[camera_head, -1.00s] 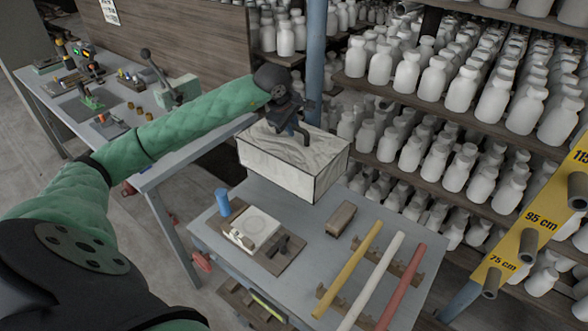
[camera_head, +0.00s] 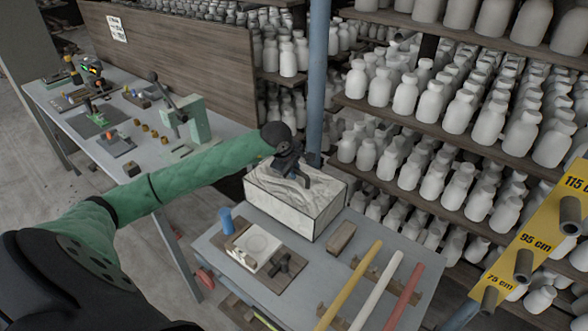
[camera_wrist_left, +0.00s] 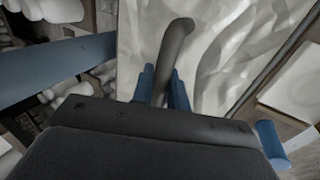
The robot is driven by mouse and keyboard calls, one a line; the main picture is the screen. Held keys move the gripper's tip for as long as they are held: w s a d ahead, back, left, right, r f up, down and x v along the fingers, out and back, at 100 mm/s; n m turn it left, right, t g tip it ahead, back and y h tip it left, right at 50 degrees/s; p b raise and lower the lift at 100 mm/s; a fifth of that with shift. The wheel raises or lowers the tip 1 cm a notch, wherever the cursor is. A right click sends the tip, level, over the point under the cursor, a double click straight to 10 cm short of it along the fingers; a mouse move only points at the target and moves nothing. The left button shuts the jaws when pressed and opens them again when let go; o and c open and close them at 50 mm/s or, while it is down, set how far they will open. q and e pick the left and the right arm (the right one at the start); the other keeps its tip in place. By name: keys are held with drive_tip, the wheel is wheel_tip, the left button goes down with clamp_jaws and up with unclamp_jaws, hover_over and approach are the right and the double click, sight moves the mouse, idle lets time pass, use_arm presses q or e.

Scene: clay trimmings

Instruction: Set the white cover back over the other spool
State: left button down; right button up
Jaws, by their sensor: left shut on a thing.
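The white cover (camera_head: 285,205) is a box with grey marbled veins and dark edges, upright at the back of the grey bench (camera_head: 360,225). My left gripper (camera_head: 298,176) is above it, shut on the dark curved handle (camera_wrist_left: 176,42) on its top. In the left wrist view the blue fingertips (camera_wrist_left: 163,90) sit on both sides of the handle, over the veined top (camera_wrist_left: 215,60). I cannot tell if the cover's bottom touches the bench. No spool can be made out; whatever is under or behind the cover is hidden. My right gripper is not in view.
A blue post (camera_head: 318,75) and bottle shelves stand close behind.

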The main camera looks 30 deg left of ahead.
use_arm(q)
drive_tip(key=shift+f, duration=0.1)
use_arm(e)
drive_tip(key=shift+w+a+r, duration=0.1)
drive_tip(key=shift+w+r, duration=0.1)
use_arm(q)
drive_tip(key=c, duration=1.4)
unclamp_jaws()
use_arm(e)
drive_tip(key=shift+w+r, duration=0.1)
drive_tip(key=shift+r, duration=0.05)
